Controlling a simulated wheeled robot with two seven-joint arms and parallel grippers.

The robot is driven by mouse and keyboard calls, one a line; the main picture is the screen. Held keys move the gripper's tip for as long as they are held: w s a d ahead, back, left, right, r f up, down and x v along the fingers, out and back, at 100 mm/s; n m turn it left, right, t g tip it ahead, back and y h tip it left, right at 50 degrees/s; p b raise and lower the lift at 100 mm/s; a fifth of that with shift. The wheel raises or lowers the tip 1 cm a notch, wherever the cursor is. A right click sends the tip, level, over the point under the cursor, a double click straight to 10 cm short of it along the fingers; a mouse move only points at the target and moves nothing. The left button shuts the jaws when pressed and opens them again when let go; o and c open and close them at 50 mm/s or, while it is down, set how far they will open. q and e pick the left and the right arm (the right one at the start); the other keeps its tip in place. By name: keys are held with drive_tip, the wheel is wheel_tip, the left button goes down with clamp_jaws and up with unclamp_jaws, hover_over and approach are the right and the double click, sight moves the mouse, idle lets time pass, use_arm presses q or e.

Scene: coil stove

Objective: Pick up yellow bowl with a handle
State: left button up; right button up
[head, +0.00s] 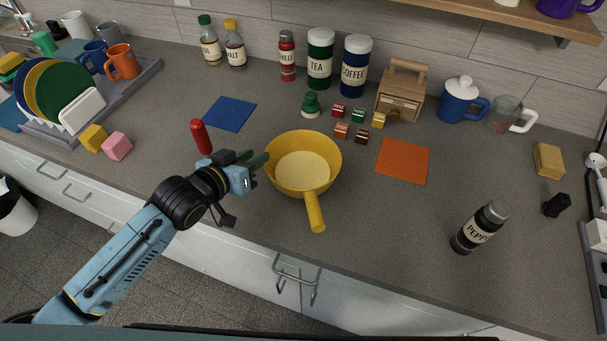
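The yellow bowl with a handle (303,172) stands upright on the grey counter near the middle of the head view. Its inside is pale and looks empty. Its handle points down toward the counter's front edge. My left gripper (240,184) is just left of the bowl, beside its rim, and does not hold it. Its fingers are small and partly hidden by its own body, so I cannot tell how far apart they are. My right gripper is not in view.
An orange mat (402,161) and small boxes lie right of the bowl. A pepper bottle (478,228) stands at the right. The counter between them is clear.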

sight(270, 147)
use_arm(q)
drive_tip(key=shift+x, duration=3.45)
clamp_jaws()
drive_tip(key=shift+f, duration=0.1)
